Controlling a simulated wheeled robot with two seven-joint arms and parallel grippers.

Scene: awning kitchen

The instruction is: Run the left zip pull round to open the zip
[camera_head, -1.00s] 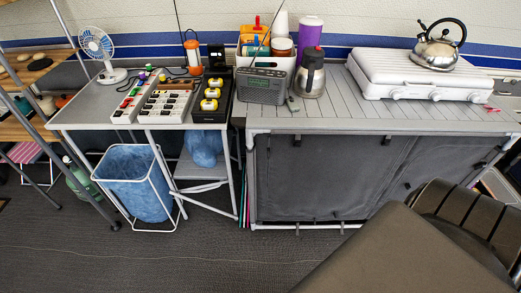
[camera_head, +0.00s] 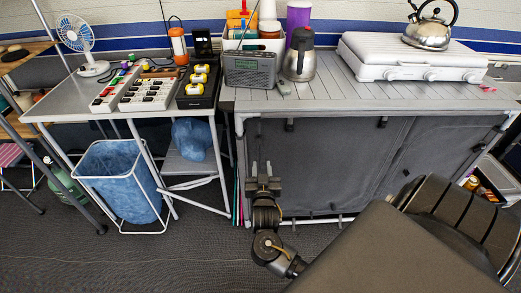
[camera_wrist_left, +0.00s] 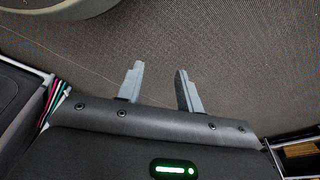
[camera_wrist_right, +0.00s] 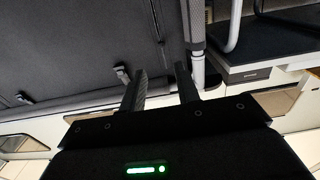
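The cabinet (camera_head: 330,165) has a dark grey fabric front with seam lines that may be zip tracks, and small dark tabs along its top and bottom edges. I cannot tell which tab, if any, is the left zip pull. My right gripper (camera_head: 263,168) is in front of the cabinet's left part. In the right wrist view its fingers (camera_wrist_right: 160,83) are apart and empty, with dark fabric and a small tab (camera_wrist_right: 122,73) beyond. My left gripper is outside the head view. In the left wrist view its fingers (camera_wrist_left: 160,78) are apart and empty above the floor.
A blue-lined bin (camera_head: 125,182) stands below the side table at left. A radio (camera_head: 249,69), a steel flask (camera_head: 299,60) and a white stove (camera_head: 405,62) sit on the cabinet top. Floor before the cabinet is clear.

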